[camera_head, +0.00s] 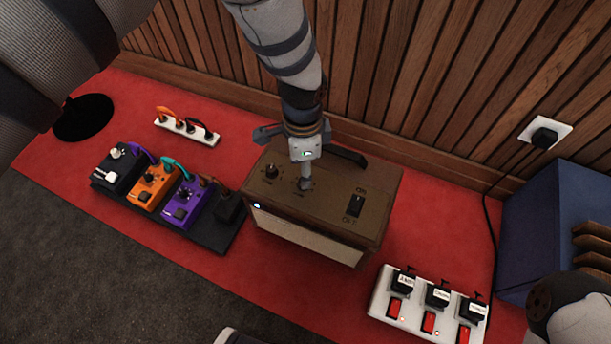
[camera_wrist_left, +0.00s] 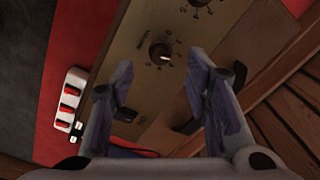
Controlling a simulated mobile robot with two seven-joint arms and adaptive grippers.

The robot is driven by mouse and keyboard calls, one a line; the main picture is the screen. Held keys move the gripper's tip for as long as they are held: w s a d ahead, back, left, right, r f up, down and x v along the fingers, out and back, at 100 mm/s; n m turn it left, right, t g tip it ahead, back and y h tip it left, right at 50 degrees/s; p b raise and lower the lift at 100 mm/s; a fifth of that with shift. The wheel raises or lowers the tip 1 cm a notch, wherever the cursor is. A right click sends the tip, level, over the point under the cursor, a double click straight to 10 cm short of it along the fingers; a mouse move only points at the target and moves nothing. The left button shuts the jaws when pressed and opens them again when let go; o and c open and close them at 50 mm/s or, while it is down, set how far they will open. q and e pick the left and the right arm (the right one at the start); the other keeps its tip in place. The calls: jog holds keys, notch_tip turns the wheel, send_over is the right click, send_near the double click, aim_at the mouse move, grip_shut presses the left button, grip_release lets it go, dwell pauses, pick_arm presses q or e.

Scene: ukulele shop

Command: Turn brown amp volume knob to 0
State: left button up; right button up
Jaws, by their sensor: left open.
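The brown amp (camera_head: 330,210) stands on the red mat with its knobs and ON/OFF switch (camera_head: 355,205) on top. One black knob (camera_head: 271,171) is in the clear. The other knob (camera_head: 304,185), nearer the switch, is partly hidden under my left gripper (camera_head: 305,165). In the left wrist view this black knob (camera_wrist_left: 160,53) has a pale pointer mark and a ring of numbers. Its label is too small to read surely. My left gripper (camera_wrist_left: 160,80) is open and empty, its fingers on either side below the knob. My right gripper is out of view.
A pedal board with black, orange (camera_head: 153,186) and purple pedals (camera_head: 184,203) is left of the amp. A white switch strip (camera_head: 430,303) is at front right, beside a blue box (camera_head: 560,225). A wooden wall (camera_head: 420,110) stands close behind.

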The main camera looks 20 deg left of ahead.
pick_arm(q)
notch_tip(320, 180, down, 5)
jog(key=shift+r+b, duration=0.1)
jog(key=shift+b, duration=0.6)
grip_shut()
